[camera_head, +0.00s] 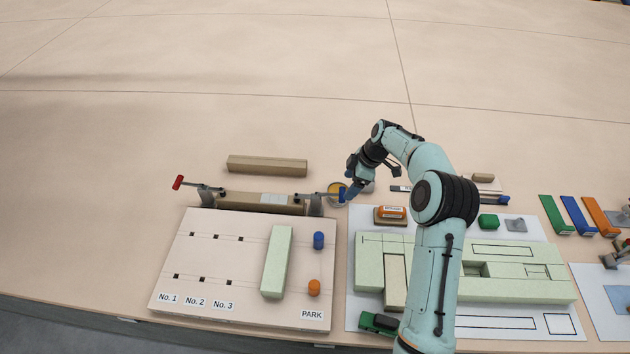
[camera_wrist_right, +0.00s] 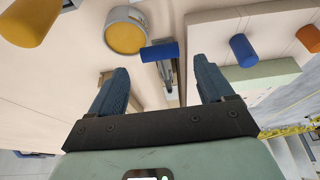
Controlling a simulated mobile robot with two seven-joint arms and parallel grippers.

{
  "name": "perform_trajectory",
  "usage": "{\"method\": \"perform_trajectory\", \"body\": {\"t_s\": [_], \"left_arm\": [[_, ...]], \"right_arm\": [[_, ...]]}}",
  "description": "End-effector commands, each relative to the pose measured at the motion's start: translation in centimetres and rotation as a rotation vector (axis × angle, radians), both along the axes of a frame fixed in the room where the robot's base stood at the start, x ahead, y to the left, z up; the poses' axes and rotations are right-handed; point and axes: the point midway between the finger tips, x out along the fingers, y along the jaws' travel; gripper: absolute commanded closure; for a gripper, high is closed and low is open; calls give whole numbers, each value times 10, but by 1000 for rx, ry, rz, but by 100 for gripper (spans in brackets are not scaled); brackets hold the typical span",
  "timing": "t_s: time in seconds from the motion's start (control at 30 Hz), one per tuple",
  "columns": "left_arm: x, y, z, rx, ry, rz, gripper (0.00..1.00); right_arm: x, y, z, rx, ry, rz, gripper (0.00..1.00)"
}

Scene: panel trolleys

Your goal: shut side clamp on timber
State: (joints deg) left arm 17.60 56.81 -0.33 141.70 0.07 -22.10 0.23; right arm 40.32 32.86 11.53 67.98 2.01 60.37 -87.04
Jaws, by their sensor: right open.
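A brown timber (camera_head: 262,201) lies along the back edge of the white board, with a clamp at each end. The right clamp (camera_head: 317,204) has a blue handle (camera_head: 342,194) sticking out to the right. The left clamp (camera_head: 204,191) has a red handle (camera_head: 178,182) sticking out to the left. My right gripper (camera_head: 350,190) is at the blue handle. In the right wrist view my right gripper (camera_wrist_right: 162,85) is open, with the blue handle (camera_wrist_right: 160,51) just beyond and between its fingertips. Contact cannot be told. My left gripper is not in view.
A second timber (camera_head: 267,165) lies behind the clamps. A round tin with a yellow top (camera_wrist_right: 125,36) stands close to the blue handle. The white board (camera_head: 200,255) carries a green bar (camera_head: 277,262), a blue peg (camera_head: 319,240) and an orange peg (camera_head: 314,287). The far table is clear.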

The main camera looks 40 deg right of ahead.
Motion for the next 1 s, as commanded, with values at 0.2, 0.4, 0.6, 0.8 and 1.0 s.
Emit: {"method": "perform_trajectory", "body": {"t_s": [0.2, 0.4, 0.6, 0.8, 1.0], "left_arm": [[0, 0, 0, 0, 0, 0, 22], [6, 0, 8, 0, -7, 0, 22], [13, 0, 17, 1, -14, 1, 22], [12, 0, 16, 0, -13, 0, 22], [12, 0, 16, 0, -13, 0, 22]], "right_arm": [[0, 0, 1, 0, 0, -1, 19], [-3, -5, 17, -2, -2, -2, 19], [-8, -11, 37, 0, -2, -3, 19], [-9, -11, 37, 1, 1, -1, 19], [-9, -11, 36, 1, 1, -1, 19]]}}
